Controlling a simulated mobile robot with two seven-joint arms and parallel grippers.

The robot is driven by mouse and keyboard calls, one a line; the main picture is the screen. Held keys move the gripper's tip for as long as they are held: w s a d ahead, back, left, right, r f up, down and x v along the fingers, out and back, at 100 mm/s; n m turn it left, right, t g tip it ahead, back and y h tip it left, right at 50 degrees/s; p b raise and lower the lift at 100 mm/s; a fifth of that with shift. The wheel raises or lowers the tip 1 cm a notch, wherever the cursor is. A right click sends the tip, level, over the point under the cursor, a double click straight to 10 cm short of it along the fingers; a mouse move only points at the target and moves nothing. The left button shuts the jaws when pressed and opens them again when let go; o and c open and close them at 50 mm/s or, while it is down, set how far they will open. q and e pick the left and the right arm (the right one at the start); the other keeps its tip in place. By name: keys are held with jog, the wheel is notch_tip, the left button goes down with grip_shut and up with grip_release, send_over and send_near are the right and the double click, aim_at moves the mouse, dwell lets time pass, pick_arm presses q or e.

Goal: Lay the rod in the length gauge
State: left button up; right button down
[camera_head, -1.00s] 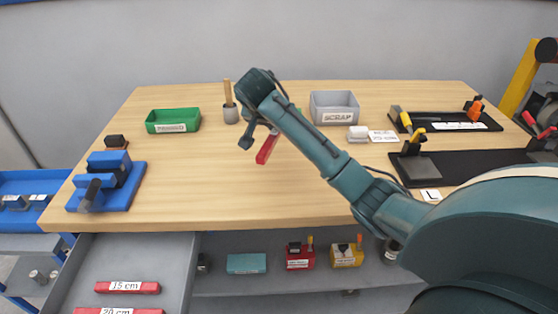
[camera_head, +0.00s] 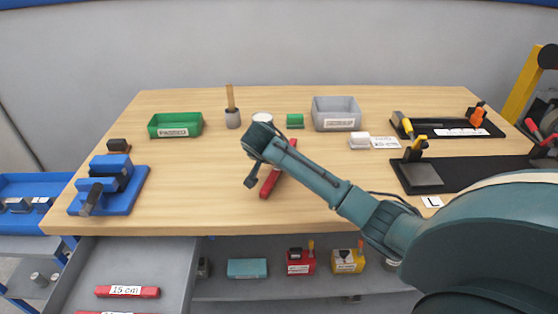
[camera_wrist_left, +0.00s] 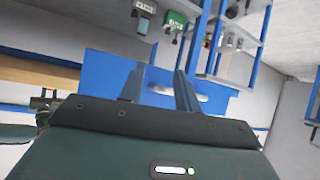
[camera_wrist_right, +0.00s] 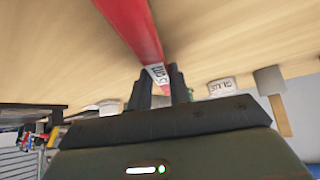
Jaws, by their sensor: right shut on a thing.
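A red bar (camera_head: 270,182) with a white label is held by my right gripper (camera_wrist_right: 160,88). It looks like a length gauge, and the right wrist view shows its label, ending in "cm", close to the fingers. The bar slants over the middle of the table, at or just above the wood; I cannot tell if it touches. The arm hides part of it. My left gripper (camera_wrist_left: 158,88) is open and empty, facing a blue panel.
The open drawer (camera_head: 182,262) holds a red 15 cm bar (camera_head: 128,292) and another at the lower edge. A blue fixture (camera_head: 120,200) is at the table's left. A green bin (camera_head: 174,119), a grey scrap bin (camera_head: 336,105) and black tool boards (camera_head: 455,170) surround clear wood.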

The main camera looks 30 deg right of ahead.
jog(key=c, duration=1.8)
grip_release()
jog(key=shift+f, duration=0.1)
jog(key=o, duration=0.5)
